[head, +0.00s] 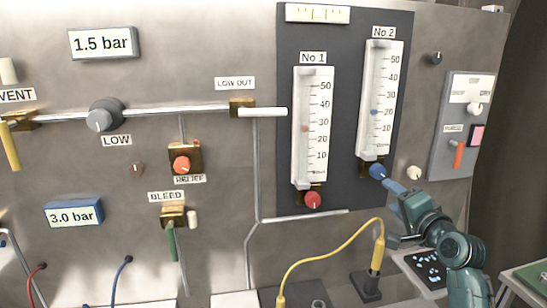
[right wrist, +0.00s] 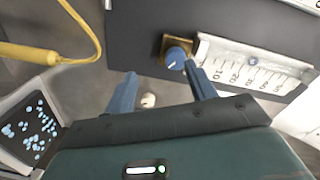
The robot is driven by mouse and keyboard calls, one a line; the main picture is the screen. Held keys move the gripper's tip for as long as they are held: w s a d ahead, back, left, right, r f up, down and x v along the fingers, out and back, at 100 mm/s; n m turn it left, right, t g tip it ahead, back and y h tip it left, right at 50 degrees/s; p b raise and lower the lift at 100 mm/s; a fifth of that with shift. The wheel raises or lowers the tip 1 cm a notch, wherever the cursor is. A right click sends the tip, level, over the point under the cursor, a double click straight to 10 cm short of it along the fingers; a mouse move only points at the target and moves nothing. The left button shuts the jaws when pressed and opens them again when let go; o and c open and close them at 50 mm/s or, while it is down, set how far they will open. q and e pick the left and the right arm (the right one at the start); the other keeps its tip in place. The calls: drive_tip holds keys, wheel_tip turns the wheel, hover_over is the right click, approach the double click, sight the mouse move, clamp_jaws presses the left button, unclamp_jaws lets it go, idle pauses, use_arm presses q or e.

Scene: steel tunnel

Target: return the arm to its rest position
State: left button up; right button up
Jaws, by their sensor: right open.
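My right arm (head: 458,250) comes in from the lower right in the head view. My right gripper (head: 388,181) is up at the panel by the blue knob (head: 377,171) under the No 2 flow tube (head: 381,100). In the right wrist view the two blue fingers (right wrist: 163,92) stand apart with nothing between them. The blue knob (right wrist: 176,57) lies just beyond the tip of the right-hand finger; I cannot tell whether they touch. My left gripper is not in view.
The No 1 flow tube (head: 313,125) with a red knob (head: 313,200) is to the left. A cream knob (head: 414,173) and a grey switch box (head: 461,125) are to the right.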

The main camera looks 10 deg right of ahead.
drive_tip(key=s+a+f+n+g, duration=0.1)
drive_tip(key=s+a+f+n, duration=0.15)
drive_tip(key=f, duration=0.45)
drive_tip(key=s+a+f+n+g, duration=0.2)
drive_tip(key=s+f, duration=0.2)
drive_tip(key=f, duration=0.3)
drive_tip(key=s+a+f+n+g, duration=0.1)
drive_tip(key=s+a+f+n, duration=0.15)
drive_tip(key=f, duration=0.55)
drive_tip(key=s+a+f+n+g, duration=0.1)
drive_tip(key=s+a+f+n, duration=0.1)
drive_tip(key=s, duration=0.5)
drive_tip(key=s+a+f+n+g, duration=0.1)
drive_tip(key=s+a+f+n, duration=0.2)
drive_tip(key=s+a+f, duration=0.2)
drive_tip(key=s+a+f+n+g+y, duration=0.1)
drive_tip(key=s+a+f+n, duration=0.2)
drive_tip(key=s+f, duration=0.4)
drive_tip(key=s+a, duration=0.1)
drive_tip(key=s, duration=0.1)
drive_tip(key=shift+s+a+f+g, duration=0.15)
drive_tip(key=shift+s+f+g, duration=0.1)
drive_tip(key=shift+s+g, duration=0.15)
